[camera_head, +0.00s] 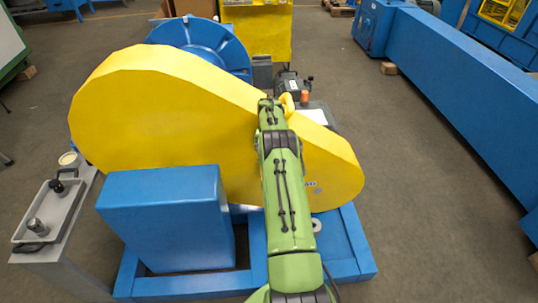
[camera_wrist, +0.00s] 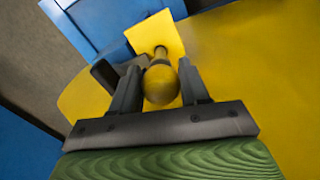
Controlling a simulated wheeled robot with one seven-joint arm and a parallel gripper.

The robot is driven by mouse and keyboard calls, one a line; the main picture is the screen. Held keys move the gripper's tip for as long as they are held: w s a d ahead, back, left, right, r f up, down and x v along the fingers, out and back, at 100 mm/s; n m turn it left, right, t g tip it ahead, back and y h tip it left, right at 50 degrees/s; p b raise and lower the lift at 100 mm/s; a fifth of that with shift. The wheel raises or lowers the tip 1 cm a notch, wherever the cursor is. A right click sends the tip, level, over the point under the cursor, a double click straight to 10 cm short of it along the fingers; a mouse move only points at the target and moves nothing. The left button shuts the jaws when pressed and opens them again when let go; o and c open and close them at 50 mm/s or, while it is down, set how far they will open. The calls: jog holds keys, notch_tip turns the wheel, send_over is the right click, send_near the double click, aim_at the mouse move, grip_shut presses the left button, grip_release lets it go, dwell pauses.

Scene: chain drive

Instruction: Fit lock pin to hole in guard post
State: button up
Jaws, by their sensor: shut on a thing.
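The lock pin, with a round yellow knob (camera_wrist: 161,84), is between the two dark fingers of my gripper (camera_wrist: 160,68) in the wrist view. The gripper is shut on the knob. The pin's narrow shank (camera_wrist: 160,54) points away from me toward a yellow square face (camera_wrist: 155,33), which looks like the guard post. The shank's end appears at or against that face; I cannot tell whether it is inside the hole, which is hidden.
A blue box (camera_head: 165,215) stands before the guard on a blue base frame (camera_head: 345,240). A grey side table (camera_head: 50,255) with a tray is at the left. A dark motor (camera_head: 290,82) is behind the guard. Open floor (camera_head: 420,200) lies to the right.

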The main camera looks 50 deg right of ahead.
jog(key=shift+f+b, duration=1.6)
jog(key=shift+f, duration=0.65)
jog(key=o, duration=1.2)
notch_tip(320, 180, up, 16)
jog(key=p, duration=0.5)
jog(key=shift+f, duration=0.15)
